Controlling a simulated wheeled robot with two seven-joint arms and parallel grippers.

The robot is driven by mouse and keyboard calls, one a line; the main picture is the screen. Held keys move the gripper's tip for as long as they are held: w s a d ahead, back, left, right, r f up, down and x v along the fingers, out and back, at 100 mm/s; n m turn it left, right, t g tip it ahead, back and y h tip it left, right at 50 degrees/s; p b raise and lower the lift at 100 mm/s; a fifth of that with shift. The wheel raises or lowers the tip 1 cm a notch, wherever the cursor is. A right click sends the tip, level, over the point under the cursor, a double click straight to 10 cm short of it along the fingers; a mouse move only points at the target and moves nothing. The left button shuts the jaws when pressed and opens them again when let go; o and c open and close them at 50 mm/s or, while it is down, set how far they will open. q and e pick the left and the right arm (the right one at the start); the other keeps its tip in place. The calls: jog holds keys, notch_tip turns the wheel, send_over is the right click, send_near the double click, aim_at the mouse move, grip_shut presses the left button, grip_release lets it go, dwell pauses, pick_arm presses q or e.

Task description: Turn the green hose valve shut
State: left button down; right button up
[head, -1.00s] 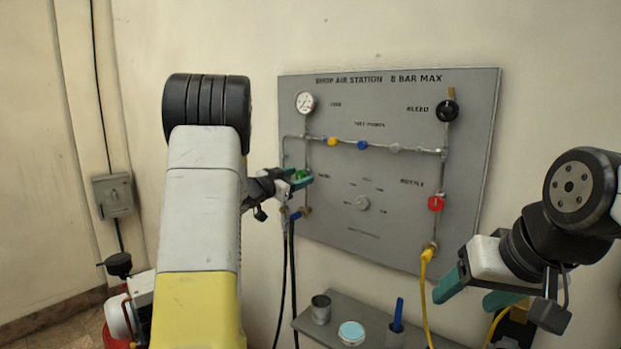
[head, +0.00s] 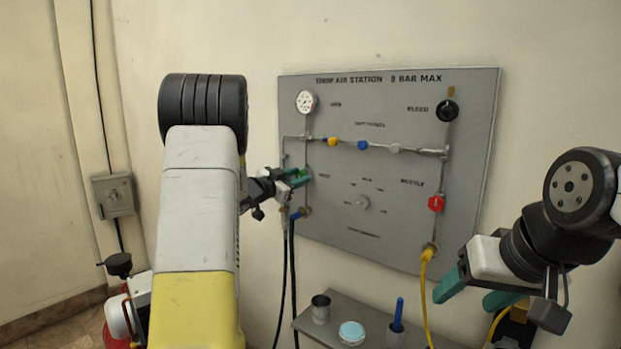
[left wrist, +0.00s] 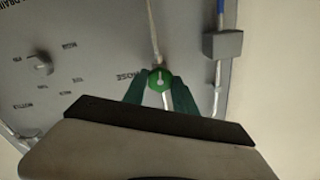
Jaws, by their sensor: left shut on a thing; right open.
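The green hose valve (left wrist: 159,79) is a round green knob with a white mark, on the grey panel beside the word HOSE. In the head view the valve (head: 302,174) is mostly covered by my left gripper (head: 300,178). My left gripper also shows in the left wrist view (left wrist: 160,92), its two green fingers on either side of the knob and shut on it. My right gripper (head: 481,294) is open and empty in front of the panel's lower right, away from the valves.
The grey panel (head: 400,215) also carries a gauge (head: 305,101), a black bleed knob (head: 447,110), a red bottle knob (head: 436,203) and small coloured knobs. A shelf (head: 375,318) below holds a metal cup (head: 320,309), a pale blue lid (head: 351,332) and a blue pen-like item (head: 399,310). A yellow hose (head: 425,290) hangs at right.

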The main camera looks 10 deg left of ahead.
pick_arm(q)
jog(key=m, duration=0.8)
jog(key=shift+m, duration=0.4)
jog(key=shift+f+m, duration=0.2)
jog(key=shift+m, duration=6.15)
jog(key=shift+f+m, duration=0.15)
jog(key=shift+m, duration=6.2)
jog(key=c, duration=1)
grip_release()
